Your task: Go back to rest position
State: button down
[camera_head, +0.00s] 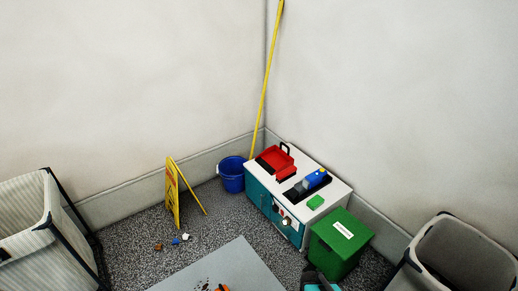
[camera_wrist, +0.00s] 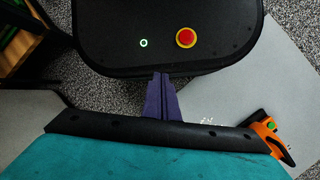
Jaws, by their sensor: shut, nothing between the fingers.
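My gripper (camera_wrist: 161,80) shows in the wrist view as two dark purple fingers. They are together and hold nothing. Their tips are in front of the edge of my own black base, which carries a red button and a green light ring. Part of my arm, dark and teal, shows at the bottom edge of the head view. The fingers cannot be made out there.
A white-topped cabinet (camera_head: 325,205) with a red toolbox (camera_head: 272,159) stands in the corner. Beside it are a green bin (camera_head: 338,245), a blue bucket (camera_head: 231,176) and a yellow floor sign (camera_head: 172,195). Large bins (camera_head: 25,215) (camera_head: 460,250) flank a grey mat (camera_head: 215,268).

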jog(key=n, duration=0.1)
jog(key=a+n, duration=0.1)
jog(key=n, duration=0.1)
jog(key=shift+s+r, duration=0.2)
jog(key=shift+s, duration=0.15)
dwell(1.0)
